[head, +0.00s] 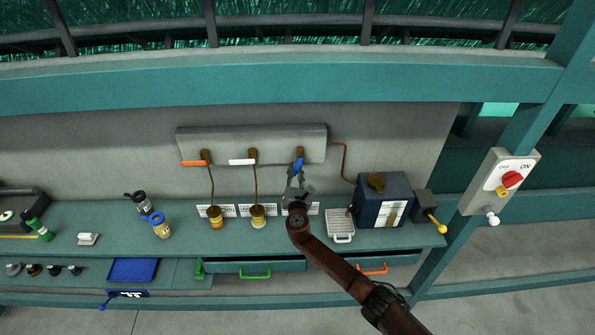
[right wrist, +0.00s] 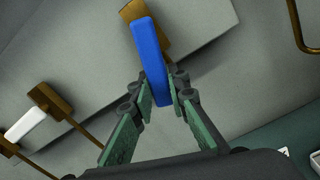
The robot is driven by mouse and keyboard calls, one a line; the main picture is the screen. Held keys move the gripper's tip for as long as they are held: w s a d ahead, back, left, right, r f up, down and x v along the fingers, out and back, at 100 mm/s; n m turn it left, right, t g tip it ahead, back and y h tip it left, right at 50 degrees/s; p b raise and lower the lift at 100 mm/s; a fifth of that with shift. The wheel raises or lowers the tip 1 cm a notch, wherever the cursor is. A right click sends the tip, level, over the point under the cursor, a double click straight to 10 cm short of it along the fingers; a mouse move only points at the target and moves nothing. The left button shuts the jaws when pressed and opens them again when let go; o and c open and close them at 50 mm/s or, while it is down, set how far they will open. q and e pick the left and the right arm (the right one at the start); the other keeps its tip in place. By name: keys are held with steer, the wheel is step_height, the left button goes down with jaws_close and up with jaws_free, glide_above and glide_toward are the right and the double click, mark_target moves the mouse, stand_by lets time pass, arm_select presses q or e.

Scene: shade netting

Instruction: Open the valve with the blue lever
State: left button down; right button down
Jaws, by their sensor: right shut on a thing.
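The blue lever (head: 298,166) sits on the rightmost brass valve (head: 300,152) of the grey wall panel (head: 262,135). It hangs down at a slight tilt, while the orange lever (head: 194,163) and white lever (head: 242,162) lie level. My right gripper (head: 297,181) is shut on the lower part of the blue lever. The right wrist view shows the blue lever (right wrist: 150,58) between the green fingers (right wrist: 159,98), with the brass valve body (right wrist: 148,22) behind its upper end. My left gripper is not in view.
The teal shelf (head: 330,245) below holds a dark blue box (head: 384,200), a small grey tray (head: 341,226) and brass fittings (head: 257,215). A brass pipe (head: 345,165) runs right of the valve. A switch box (head: 500,180) is on the right post.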

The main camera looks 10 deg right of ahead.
steer(key=shift+f, duration=0.1)
steer(key=c, duration=1.8)
jaws_free()
steer(key=shift+c, duration=0.2)
steer(key=shift+s, duration=0.1)
steer(key=v, duration=1.1)
steer(key=shift+s, duration=0.4)
